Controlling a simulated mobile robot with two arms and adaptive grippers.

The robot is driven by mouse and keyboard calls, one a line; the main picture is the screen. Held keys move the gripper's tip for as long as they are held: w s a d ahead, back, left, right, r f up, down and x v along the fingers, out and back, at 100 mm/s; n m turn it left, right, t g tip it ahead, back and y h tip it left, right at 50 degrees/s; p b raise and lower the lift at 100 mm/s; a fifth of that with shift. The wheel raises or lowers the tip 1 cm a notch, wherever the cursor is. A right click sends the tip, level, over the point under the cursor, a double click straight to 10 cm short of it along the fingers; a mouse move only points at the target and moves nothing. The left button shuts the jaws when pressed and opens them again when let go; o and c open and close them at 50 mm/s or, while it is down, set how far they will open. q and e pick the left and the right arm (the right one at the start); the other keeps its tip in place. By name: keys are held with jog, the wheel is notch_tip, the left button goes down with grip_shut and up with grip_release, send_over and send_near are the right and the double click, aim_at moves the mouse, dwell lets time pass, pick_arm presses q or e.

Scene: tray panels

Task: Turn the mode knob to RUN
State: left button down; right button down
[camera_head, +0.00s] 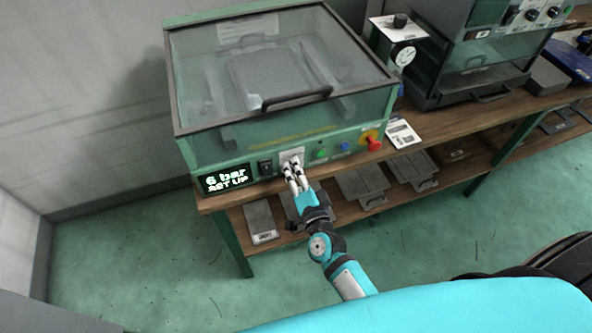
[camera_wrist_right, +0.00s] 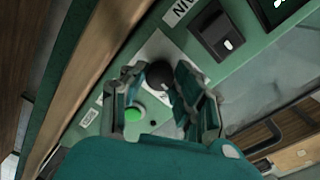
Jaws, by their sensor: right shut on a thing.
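The green machine (camera_head: 212,149) stands on a wooden bench, and its display (camera_head: 226,179) reads "6 bar SET UP". The mode knob (camera_wrist_right: 158,74) is a dark round knob on a white label plate in the wrist view. In the head view the fingers mostly hide it. My right gripper (camera_head: 291,167) reaches the front panel at the knob. Its two fingers stand on either side of the knob in the wrist view and are shut on it. The knob's pointer and the label words around it cannot be read. My left gripper is not in view.
A black switch (camera_head: 265,167) sits left of the knob. A green button (camera_head: 320,154), a blue button (camera_head: 345,146) and a red emergency stop (camera_head: 373,143) sit to the right. The machine's clear lid (camera_head: 297,95) is down. Metal trays (camera_head: 362,184) lie on the shelf below.

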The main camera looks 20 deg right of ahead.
jog(key=m+b, duration=0.1)
jog(key=m, duration=0.5)
jog(key=shift+m, duration=0.4)
dwell(0.4)
jog(key=c, duration=1)
grip_release()
jog(key=shift+s, duration=0.1)
jog(key=s, duration=1.2)
jog(key=shift+d+r, duration=0.25)
jog(key=shift+w, duration=0.1)
